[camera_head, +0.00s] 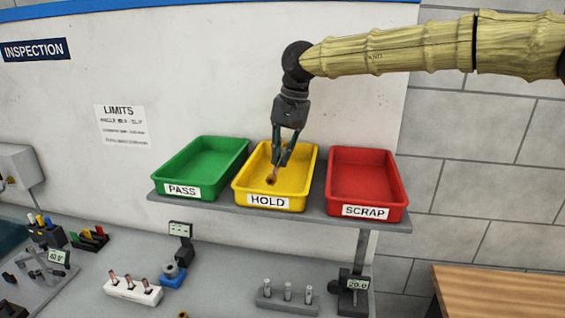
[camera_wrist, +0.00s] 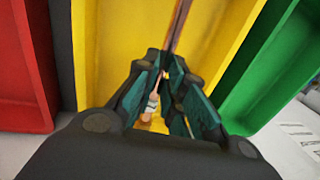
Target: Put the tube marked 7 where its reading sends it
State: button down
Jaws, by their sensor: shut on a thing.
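My gripper (camera_head: 281,160) reaches down into the yellow HOLD bin (camera_head: 296,190). It is shut on a copper tube (camera_head: 271,178), whose dark end points down and left inside the bin. In the wrist view the tube (camera_wrist: 180,28) rises from between the teal fingers (camera_wrist: 167,85). A second small copper-and-pale piece (camera_wrist: 152,103) shows below the fingers; I cannot tell what it is. The green PASS bin (camera_head: 181,191) stands left of the yellow one, and the red SCRAP bin (camera_head: 365,212) stands right. I cannot read a 7 on the tube.
The bins stand on a grey shelf (camera_head: 225,208). A LIMITS sheet (camera_head: 121,126) hangs on the wall.

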aim_at(280, 177)
jog(key=shift+s+d+f+p, duration=0.1)
jog(key=shift+s+f+p, duration=0.2)
jog(key=shift+f, duration=0.45)
jog(key=shift+s+d+f+p, duration=0.1)
jog(key=shift+f+p, duration=0.25)
jog(key=shift+f, duration=0.35)
jog(key=shift+w+a+f, duration=0.1)
jog(key=shift+w+f, duration=0.25)
jog(key=shift+s, duration=0.2)
jog(key=c, duration=1.5)
grip_release()
notch_tip(280, 177, up, 12)
jog(key=d+b, duration=0.2)
jog(key=b, duration=0.1)
jog(key=shift+s+d+b, duration=0.15)
jog(key=shift+b, duration=0.2)
